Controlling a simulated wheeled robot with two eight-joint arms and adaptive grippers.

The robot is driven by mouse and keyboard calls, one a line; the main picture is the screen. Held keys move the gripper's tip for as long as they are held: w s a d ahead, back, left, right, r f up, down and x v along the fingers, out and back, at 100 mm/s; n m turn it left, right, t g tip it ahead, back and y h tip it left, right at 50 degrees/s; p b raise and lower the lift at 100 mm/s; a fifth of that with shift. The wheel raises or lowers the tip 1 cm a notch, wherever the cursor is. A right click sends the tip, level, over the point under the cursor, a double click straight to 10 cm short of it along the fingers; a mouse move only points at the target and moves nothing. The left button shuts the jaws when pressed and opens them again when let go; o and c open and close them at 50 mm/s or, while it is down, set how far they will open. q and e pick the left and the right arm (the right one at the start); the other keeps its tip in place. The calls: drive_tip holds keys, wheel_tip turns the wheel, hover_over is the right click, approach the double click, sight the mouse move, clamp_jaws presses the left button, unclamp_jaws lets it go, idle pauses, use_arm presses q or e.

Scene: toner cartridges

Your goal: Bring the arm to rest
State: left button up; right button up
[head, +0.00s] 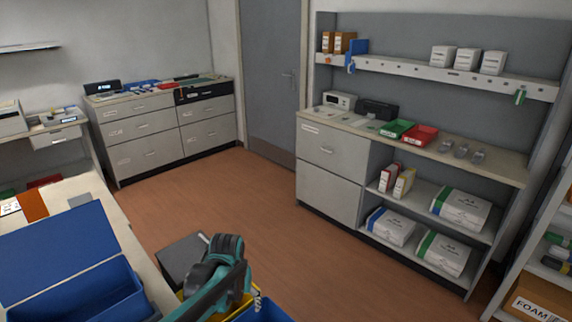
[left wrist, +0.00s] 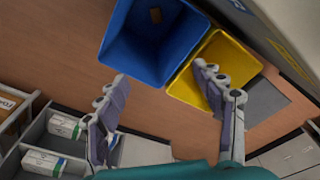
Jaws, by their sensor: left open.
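My left arm, teal and dark grey, comes in at the bottom of the head view, over the floor bins beside the table. My left gripper (left wrist: 156,78) shows in the left wrist view with its two grey fingers spread wide apart. Nothing is between them. Beyond the fingertips are a blue bin (left wrist: 135,63) and a yellow bin (left wrist: 218,52) on the floor. My right gripper is in neither view.
A table (head: 95,188) with a blue lidded box (head: 92,283) stands at left. A dark grey box (head: 182,258) is on the floor beside the bins. Shelving with cartons (head: 460,208) stands at right, drawer cabinets (head: 150,130) at the back. The middle floor is clear.

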use_arm(q)
drive_tip(key=s+a+r+t, duration=0.2)
drive_tip(key=s+r+t, duration=0.1)
drive_tip(key=s, duration=0.5)
drive_tip(key=s+a+r+t, duration=0.2)
drive_tip(key=s+a+r, duration=0.1)
drive_tip(key=s, duration=0.6)
drive_tip(key=shift+r+t, duration=0.4)
drive_tip(key=shift+r, duration=0.2)
